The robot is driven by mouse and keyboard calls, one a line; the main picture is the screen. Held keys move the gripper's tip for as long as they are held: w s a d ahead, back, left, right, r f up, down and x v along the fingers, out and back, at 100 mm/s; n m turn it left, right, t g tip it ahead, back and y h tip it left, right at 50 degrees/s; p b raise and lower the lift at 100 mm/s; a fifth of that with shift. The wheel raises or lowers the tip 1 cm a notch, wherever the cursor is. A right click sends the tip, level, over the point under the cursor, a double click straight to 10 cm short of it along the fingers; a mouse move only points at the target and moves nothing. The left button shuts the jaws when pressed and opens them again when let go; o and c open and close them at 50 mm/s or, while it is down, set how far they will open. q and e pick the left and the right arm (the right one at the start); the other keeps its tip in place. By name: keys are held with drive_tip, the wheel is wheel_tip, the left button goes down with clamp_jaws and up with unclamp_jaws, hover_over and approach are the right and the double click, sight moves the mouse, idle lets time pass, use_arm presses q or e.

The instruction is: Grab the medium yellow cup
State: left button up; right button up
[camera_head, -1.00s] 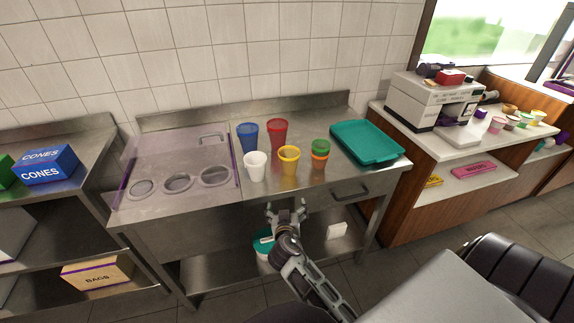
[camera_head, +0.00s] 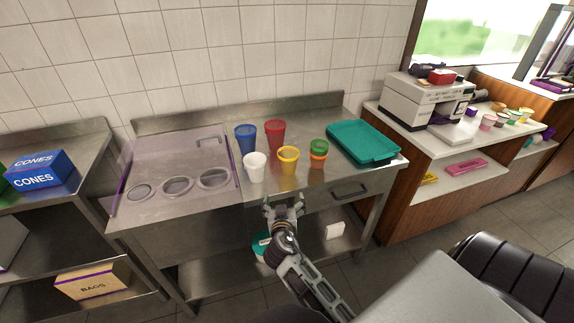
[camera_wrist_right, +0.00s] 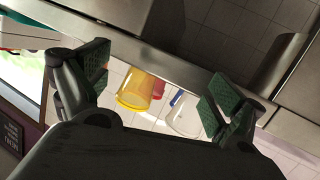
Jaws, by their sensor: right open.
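The yellow cup (camera_head: 288,161) stands upright on the steel counter, near its front edge. A white cup (camera_head: 255,167) stands to its left, an orange cup (camera_head: 318,161) with a green one (camera_head: 319,146) above it to its right. Blue (camera_head: 246,138) and red (camera_head: 275,134) cups stand behind. My right gripper (camera_head: 283,207) is open and empty in front of the counter's front edge, below and apart from the yellow cup. In the right wrist view, the yellow cup (camera_wrist_right: 138,90) shows between the spread fingers (camera_wrist_right: 155,88), beyond them. My left gripper is not in view.
The steel counter (camera_head: 225,205) has a front edge and a drawer handle near my right gripper. A teal tray (camera_head: 365,143) lies at the counter's right. A clear lid over round openings (camera_head: 176,186) covers the left part.

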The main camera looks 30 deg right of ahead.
drive_tip(key=shift+w+d+r, duration=0.1)
drive_tip(key=shift+d+r, duration=0.1)
drive_tip(key=shift+r, duration=0.45)
drive_tip(key=shift+w+r+m+t+h, duration=0.1)
drive_tip(key=shift+r+m+t+h, duration=0.2)
drive_tip(key=shift+r, duration=0.4)
drive_tip(key=m+t+h, duration=0.1)
approach(288, 161)
drive_tip(key=f, duration=0.2)
drive_tip(key=shift+h, duration=0.3)
drive_tip(key=w+d, duration=0.1)
drive_tip(key=w+d+r, duration=0.1)
drive_tip(key=w, duration=0.1)
drive_tip(key=w+d, duration=0.1)
drive_tip(key=w, duration=0.1)
drive_tip(key=shift+d+r+p, duration=0.1)
drive_tip(key=shift+r+p, duration=0.15)
drive_tip(key=shift+p, duration=0.1)
drive_tip(key=shift+x, duration=0.75)
drive_tip(key=shift+w+d, duration=0.3)
drive_tip(key=shift+w, duration=0.1)
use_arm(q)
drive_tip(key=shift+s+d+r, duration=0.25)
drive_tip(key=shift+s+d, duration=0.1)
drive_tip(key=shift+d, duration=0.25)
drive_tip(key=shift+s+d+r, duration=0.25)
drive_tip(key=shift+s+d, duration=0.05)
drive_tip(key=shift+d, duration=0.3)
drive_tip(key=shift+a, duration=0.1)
